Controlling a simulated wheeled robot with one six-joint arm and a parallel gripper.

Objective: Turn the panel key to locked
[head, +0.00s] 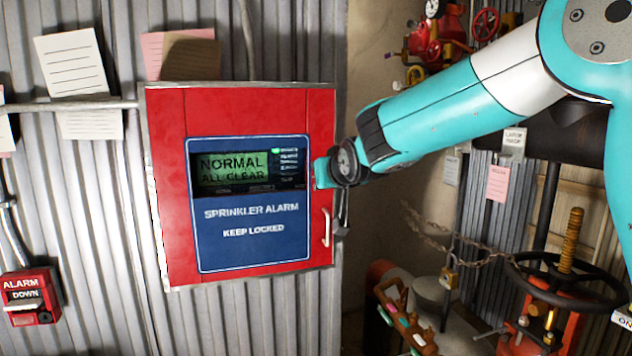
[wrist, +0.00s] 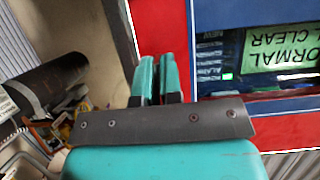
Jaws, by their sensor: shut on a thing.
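The red sprinkler alarm panel (head: 262,111) hangs on the corrugated wall, its door shut. Its lit display (head: 233,168) reads "NORMAL ALL CLEAR", and the blue plate says "KEEP LOCKED". My gripper (head: 321,173) is at the panel's right edge, beside the display and above the door handle (head: 327,228). In the wrist view, the teal fingers of my gripper (wrist: 160,65) are close together against the red panel (wrist: 164,24). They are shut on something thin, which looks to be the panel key. The key itself is hidden by the fingers, and I cannot tell its angle.
A red alarm box (head: 31,296) is at the lower left. Papers (head: 73,63) hang on the wall. On the right are a black handwheel (head: 566,281), a chain with a padlock (head: 449,278) and red valves (head: 440,45). The wall below the panel is clear.

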